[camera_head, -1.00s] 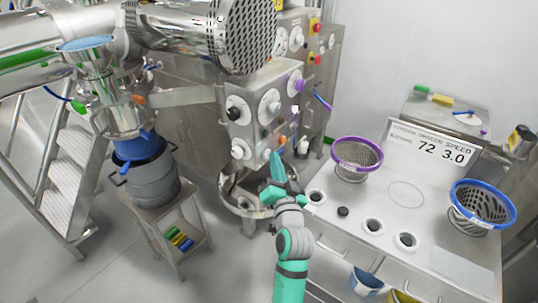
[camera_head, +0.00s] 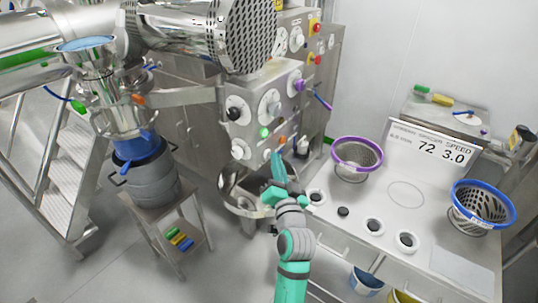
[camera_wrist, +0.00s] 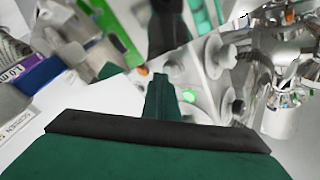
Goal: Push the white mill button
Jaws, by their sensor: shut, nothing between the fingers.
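The steel control panel (camera_head: 251,112) stands at the centre of the head view. It carries a dark knob, pale round dials, a lit green round button (camera_head: 265,132), an orange button (camera_head: 282,140) and small white round buttons, one near my fingertips (camera_head: 267,154). I cannot tell which white one is the mill button. My gripper (camera_head: 277,157) is shut and empty, its tips in front of the panel's lower edge, below the green button; contact cannot be made out. In the wrist view my shut fingers (camera_wrist: 160,82) are left of the lit green button (camera_wrist: 189,95).
A steel bowl (camera_head: 236,188) sits below the panel. To the right is a bench (camera_head: 405,210) with a purple-rimmed sieve basket (camera_head: 357,158), a blue-rimmed basket (camera_head: 483,205) and a sign (camera_head: 432,147). A trolley with a grey pot (camera_head: 151,184) stands left.

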